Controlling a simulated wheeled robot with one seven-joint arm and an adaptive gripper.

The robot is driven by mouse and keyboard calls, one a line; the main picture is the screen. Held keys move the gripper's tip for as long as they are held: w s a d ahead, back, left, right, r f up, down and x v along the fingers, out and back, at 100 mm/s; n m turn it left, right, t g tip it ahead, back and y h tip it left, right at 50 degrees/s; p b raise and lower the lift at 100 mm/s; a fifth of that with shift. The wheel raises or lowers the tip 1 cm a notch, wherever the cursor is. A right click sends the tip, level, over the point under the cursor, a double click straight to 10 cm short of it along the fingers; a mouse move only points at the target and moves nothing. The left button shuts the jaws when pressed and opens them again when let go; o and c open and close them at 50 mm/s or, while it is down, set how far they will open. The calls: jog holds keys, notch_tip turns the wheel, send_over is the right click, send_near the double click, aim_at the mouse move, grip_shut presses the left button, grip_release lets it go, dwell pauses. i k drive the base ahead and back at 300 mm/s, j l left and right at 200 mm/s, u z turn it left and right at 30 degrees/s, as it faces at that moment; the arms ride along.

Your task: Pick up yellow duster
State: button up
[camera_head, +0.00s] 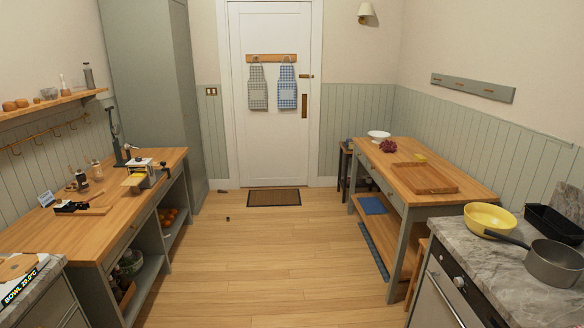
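No thing is clearly recognizable as a yellow duster from here. A small flat yellow item (133,180) lies on the left wooden counter (95,222), beside a pale box-like object; it is too small to tell what it is. Another small yellow item (420,157) sits at the back of the right wooden table (462,196). My gripper is not in view.
A yellow bowl (486,217) and a grey pan (553,262) stand on the marble counter at right. A tray (425,178) lies on the right table.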

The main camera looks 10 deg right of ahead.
aim_at(421, 158)
jog(key=i+z, duration=0.1)
jog(key=i, duration=0.75)
jog(key=i+l, duration=0.1)
jog(key=i, duration=0.75)
jog(key=i+z, duration=0.15)
jog(key=i, duration=0.7)
jog(key=i+j, duration=0.1)
jog(key=i, duration=0.75)
jog(key=i+j+z, duration=0.15)
jog(key=i, duration=0.65)
jog(key=i+z, duration=0.25)
jog(key=i, duration=0.3)
jog(key=i+z, duration=0.25)
jog(key=i, duration=0.3)
jog(key=i+j+z, duration=0.25)
jog(key=i, duration=0.25)
jog(key=i+l+z, duration=0.1)
jog(key=z, duration=0.3)
jog(key=i+z, duration=0.5)
jog(key=z, duration=0.3)
jog(key=i+j+z, duration=0.1)
jog(key=z, duration=0.35)
jog(key=i+j+z, duration=0.2)
jog(key=z, duration=0.2)
jog(key=i, duration=0.05)
